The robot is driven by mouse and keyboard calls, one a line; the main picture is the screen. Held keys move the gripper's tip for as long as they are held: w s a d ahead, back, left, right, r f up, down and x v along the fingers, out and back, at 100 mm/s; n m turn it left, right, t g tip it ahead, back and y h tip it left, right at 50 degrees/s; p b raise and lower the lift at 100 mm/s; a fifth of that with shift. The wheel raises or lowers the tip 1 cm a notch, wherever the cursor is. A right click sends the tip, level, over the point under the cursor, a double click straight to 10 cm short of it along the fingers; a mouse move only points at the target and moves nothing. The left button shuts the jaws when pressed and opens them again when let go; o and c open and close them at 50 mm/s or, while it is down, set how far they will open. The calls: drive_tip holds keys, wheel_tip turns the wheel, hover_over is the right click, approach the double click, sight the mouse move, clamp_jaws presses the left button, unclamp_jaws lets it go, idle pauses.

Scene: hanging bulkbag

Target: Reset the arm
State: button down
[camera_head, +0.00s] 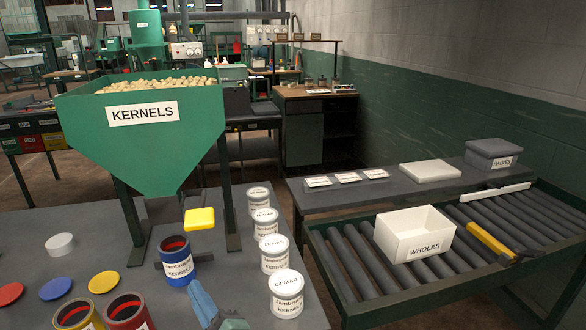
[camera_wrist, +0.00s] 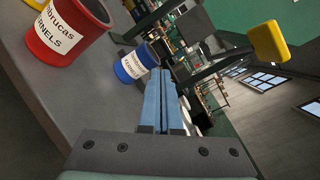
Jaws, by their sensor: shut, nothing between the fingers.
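My gripper (camera_head: 196,288) shows at the bottom middle of the head view, its blue fingers above the grey table (camera_head: 110,230). In the wrist view its two blue fingers (camera_wrist: 160,72) lie together with nothing between them. The blue KERNELS can (camera_head: 178,265) stands open on the table beyond the fingertips; it also shows in the wrist view (camera_wrist: 133,66). No thing is touching the fingers as far as I can see.
A green KERNELS hopper (camera_head: 150,140) with a yellow piece (camera_head: 199,218) below it rises behind the can. A white WHOLES box (camera_head: 414,235) sits on rollers at right.

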drive_tip(key=s+d+r+n+t+h+p, duration=0.15)
drive_tip(key=d+r+n+h, duration=0.35)
drive_tip(key=d+r+n, duration=0.5)
drive_tip(key=s+d+r+n+t+h, duration=0.2)
drive_tip(key=d+r+n+h, duration=0.5)
drive_tip(key=r, duration=0.6)
drive_tip(key=s+r+t+p, duration=0.4)
drive_tip(key=s+r+t, duration=0.1)
drive_tip(key=r, duration=1)
drive_tip(key=s+r+n+t+y+p, duration=0.1)
drive_tip(key=s+r+t+p, duration=0.3)
drive_tip(key=r, duration=1.1)
drive_tip(key=s, duration=0.3)
drive_tip(key=shift+r+t, duration=0.3)
drive_tip(key=shift+t, duration=0.05)
